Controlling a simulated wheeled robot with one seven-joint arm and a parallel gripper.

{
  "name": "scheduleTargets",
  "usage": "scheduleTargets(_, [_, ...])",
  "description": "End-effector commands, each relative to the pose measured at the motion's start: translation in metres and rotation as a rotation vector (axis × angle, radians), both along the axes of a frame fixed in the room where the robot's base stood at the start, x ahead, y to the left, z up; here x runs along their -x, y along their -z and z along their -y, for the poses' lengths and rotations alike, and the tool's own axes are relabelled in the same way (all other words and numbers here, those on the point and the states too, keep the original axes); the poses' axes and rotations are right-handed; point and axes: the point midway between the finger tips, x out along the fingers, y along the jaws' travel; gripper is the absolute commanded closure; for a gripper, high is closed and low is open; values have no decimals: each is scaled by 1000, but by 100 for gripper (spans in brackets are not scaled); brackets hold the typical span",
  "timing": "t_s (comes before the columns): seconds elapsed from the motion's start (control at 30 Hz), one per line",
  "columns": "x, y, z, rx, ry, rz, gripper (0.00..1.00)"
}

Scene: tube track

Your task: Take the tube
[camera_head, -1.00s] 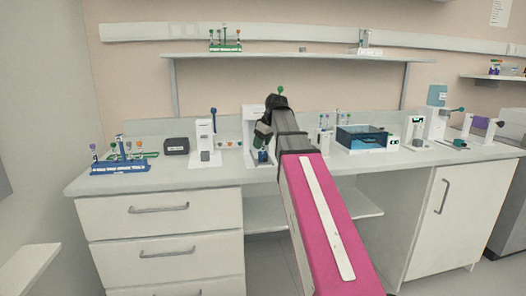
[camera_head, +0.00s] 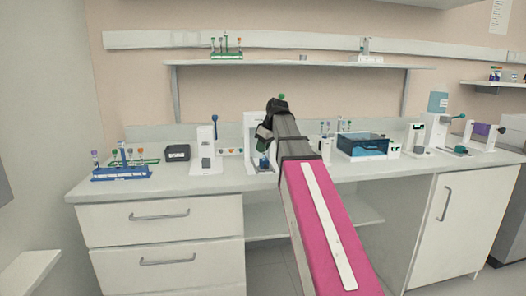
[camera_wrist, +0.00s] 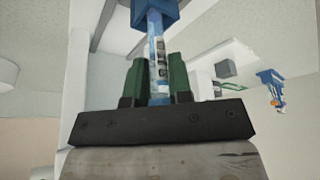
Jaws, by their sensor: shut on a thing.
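In the wrist view, a slim tube (camera_wrist: 158,52) with a printed white label and blue parts stands between the two green fingers of my gripper (camera_wrist: 158,82). My gripper is shut on it. The tube's far end meets a blue block (camera_wrist: 155,13) at the top of the picture; I cannot tell whether it still sits in it. In the head view, my gripper (camera_head: 264,145) is in front of a white stand (camera_head: 252,128) on the bench, and my arm hides much of this spot. A small blue part (camera_head: 263,162) shows just below the gripper.
A blue rack with several tubes (camera_head: 121,173) stands at the bench's left end. A black box (camera_head: 177,152) and a white device (camera_head: 206,160) are left of my gripper. A blue bin (camera_head: 362,147) and more devices stand to the right. A shelf (camera_head: 300,65) hangs above.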

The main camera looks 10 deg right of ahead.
Motion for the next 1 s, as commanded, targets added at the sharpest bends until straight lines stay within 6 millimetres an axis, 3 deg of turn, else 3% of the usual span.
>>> scheduleTargets(0.2, [-2,-31,0,-1,0,2,94])
scheduleTargets(0.7, [50,-85,-81,0,-2,1,94])
scheduleTargets(1.0, [60,-98,-99,0,1,0,94])
